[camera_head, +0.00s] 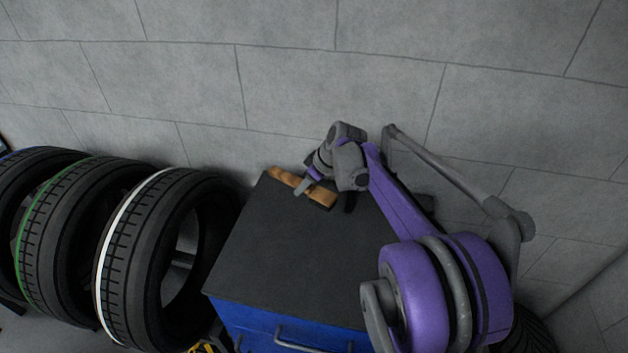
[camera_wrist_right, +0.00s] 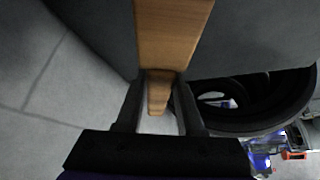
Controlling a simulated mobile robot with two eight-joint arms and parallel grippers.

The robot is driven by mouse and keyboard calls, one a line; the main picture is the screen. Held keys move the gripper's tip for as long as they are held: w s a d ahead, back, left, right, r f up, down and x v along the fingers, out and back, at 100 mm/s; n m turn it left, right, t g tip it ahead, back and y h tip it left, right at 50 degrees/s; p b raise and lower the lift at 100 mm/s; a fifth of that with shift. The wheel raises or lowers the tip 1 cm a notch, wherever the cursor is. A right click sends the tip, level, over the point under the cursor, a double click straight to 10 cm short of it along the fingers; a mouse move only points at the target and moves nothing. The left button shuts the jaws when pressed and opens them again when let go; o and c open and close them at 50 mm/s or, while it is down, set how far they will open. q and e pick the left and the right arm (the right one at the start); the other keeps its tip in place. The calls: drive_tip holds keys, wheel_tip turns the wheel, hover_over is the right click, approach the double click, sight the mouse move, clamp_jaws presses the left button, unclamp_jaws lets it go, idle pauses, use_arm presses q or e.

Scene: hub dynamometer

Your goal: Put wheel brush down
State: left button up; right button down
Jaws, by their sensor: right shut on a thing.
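The wheel brush (camera_head: 319,194) has a light wooden body and lies along the back edge of the dark top of a blue cabinet (camera_head: 290,250). My right gripper (camera_head: 303,188) is at the brush, with its fingers around the wood. In the right wrist view the wooden brush (camera_wrist_right: 171,35) runs between the two fingers of the gripper (camera_wrist_right: 158,112), which is shut on its narrower part. The bristles cannot be made out. I cannot tell whether the brush rests fully on the top. My left gripper is not in view.
Several upright tyres (camera_head: 150,250) stand left of the cabinet. A grey block wall (camera_head: 300,80) rises close behind it. The front and middle of the cabinet top are bare. A handle (camera_head: 300,343) sticks out from the blue front.

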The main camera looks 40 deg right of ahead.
drive_tip(key=w+d, duration=0.2)
drive_tip(key=w+d+f, duration=0.1)
drive_tip(key=w+d, duration=0.1)
drive_tip(key=w+d+f+p, duration=0.1)
drive_tip(key=w+d, duration=0.1)
drive_tip(key=d, duration=0.1)
drive_tip(key=shift+s+f, duration=0.15)
drive_tip(key=shift+f, duration=0.4)
wheel_tip(320, 180, down, 3)
drive_tip(key=shift+f, duration=0.15)
drive_tip(key=shift+d+f, duration=0.2)
drive_tip(key=shift+f, duration=0.1)
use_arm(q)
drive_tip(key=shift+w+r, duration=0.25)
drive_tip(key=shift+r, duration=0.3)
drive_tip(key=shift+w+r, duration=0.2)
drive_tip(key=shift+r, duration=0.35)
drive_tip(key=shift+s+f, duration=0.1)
use_arm(e)
drive_tip(key=shift+f, duration=0.1)
drive_tip(key=c, duration=1)
unclamp_jaws()
drive_tip(key=shift+f, duration=0.15)
drive_tip(key=o, duration=0.5)
